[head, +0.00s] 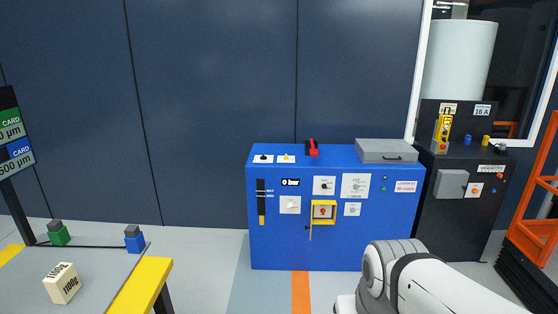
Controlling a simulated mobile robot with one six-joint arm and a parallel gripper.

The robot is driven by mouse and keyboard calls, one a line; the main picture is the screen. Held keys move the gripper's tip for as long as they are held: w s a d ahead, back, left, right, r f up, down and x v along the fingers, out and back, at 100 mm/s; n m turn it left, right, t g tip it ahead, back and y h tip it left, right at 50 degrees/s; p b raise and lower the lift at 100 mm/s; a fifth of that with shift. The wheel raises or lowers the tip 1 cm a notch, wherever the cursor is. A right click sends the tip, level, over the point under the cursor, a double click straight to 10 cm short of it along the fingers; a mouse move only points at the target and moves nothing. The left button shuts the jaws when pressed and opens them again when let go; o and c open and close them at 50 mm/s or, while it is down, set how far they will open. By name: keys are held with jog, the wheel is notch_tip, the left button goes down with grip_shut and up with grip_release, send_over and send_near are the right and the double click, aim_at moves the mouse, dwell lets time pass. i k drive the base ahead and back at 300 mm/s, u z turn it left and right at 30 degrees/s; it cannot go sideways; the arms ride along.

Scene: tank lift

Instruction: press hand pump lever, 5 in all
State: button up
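A blue cabinet (280,252) stands against the dark wall, with a display reading "0 bar" (291,182) on its front. My gripper is not in view; only white and grey links of my arm show at the bottom right, in front of the cabinet's lower right corner.
A grey case (386,151) lies on the cabinet's right end. A black cabinet (464,222) stands to the right, an orange frame (534,240) beyond it. A yellow-edged table (112,274) with a cream block (62,284) is at left. Floor before the blue cabinet is clear.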

aim_at(313, 152)
jog(key=z, duration=0.05)
jog(key=i, duration=0.85)
jog(key=z, duration=0.1)
